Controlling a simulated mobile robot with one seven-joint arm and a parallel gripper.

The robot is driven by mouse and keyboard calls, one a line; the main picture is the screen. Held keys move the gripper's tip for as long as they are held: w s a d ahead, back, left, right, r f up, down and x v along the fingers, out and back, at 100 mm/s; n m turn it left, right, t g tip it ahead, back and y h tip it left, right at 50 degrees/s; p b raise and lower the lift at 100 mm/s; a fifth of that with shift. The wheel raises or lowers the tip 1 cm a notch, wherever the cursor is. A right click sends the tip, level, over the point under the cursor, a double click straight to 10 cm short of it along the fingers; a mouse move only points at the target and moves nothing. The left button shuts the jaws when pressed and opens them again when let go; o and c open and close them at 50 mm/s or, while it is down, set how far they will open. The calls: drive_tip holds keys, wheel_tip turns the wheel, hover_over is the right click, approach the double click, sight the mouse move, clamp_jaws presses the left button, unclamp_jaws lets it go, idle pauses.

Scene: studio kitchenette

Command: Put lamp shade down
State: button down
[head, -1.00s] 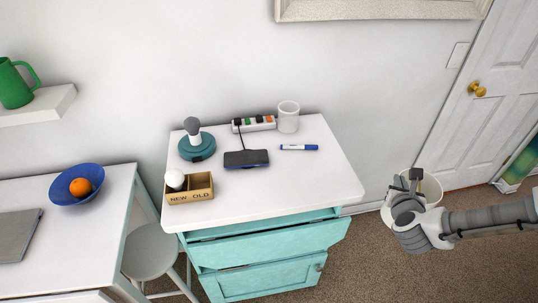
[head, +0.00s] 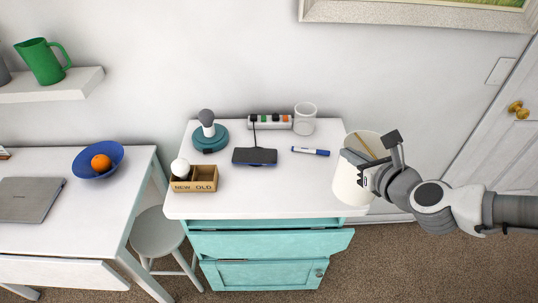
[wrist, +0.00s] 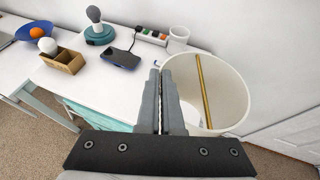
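The lamp shade (head: 345,188) is a cream, open-topped drum with a brass rod inside; it also shows in the wrist view (wrist: 225,90). My gripper (head: 364,167) is shut on the near side of its rim; in the wrist view the two fingers (wrist: 161,85) are close together at the shade's wall. In the head view the shade overlaps the right end of the white dresser top (head: 265,202). I cannot tell whether it touches the top. The lamp base (head: 209,139), teal with a grey bulb, stands on the dresser's back left.
The front-right top is clear. A drawer (head: 270,243) stands partly open.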

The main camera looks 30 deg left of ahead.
drive_tip(key=w+a+f+n+b, duration=0.1)
drive_tip(key=w+a+f, duration=0.3)
drive_tip(key=a+f, duration=0.5)
drive_tip(key=shift+w+a+f+g+y+b, duration=0.15)
drive_tip(key=shift+a+f+g+y+b, duration=0.2)
drive_tip(key=shift+a, duration=0.9)
drive_tip(key=shift+f, duration=0.1)
drive_tip(key=shift+f, duration=0.15)
drive_tip(key=c, duration=1.1)
unclamp_jaws()
drive_tip(key=v, duration=1.2)
drive_tip(key=shift+r, duration=0.25)
